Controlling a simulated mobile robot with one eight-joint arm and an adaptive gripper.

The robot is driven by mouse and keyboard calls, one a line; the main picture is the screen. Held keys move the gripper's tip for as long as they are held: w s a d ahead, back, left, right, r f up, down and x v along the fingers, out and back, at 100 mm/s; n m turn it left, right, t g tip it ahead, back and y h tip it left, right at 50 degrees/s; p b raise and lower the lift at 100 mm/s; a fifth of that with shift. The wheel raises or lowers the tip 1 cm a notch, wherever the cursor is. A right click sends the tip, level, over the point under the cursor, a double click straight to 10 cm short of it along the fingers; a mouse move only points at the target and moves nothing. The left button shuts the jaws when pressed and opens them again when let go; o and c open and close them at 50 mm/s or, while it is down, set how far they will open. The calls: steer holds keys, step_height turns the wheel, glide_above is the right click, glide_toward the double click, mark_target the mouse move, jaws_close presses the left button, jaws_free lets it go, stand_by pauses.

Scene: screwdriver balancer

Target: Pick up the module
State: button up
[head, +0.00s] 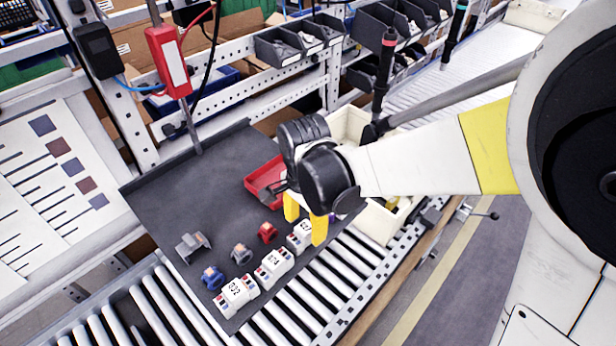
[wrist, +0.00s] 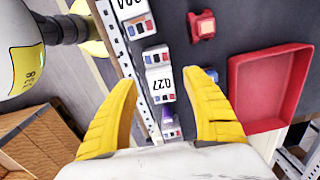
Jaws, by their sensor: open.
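Several white modules with red and blue terminals stand in a row along the front edge of the dark mat. The one labelled 027 (wrist: 158,78) lies between my fingers in the wrist view; in the head view, a module (head: 299,236) sits beside the fingertips, partly hidden. My gripper (head: 305,219) is open and empty above the mat, its yellow fingers pointing down. Another module (head: 274,264) and one labelled 032 (head: 237,293) stand to the left in the head view. Contact between fingers and module cannot be told.
The dark mat (head: 160,195) also bears a red tray (head: 258,182), a small red part (head: 268,232), a grey part (head: 241,253), a blue part (head: 212,278) and a larger grey part (head: 192,246). Rollers (head: 290,318) run in front.

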step_height(320, 180, down, 3)
steer(key=shift+w+r, duration=0.15)
jaws_close()
steer(key=shift+r, duration=0.2)
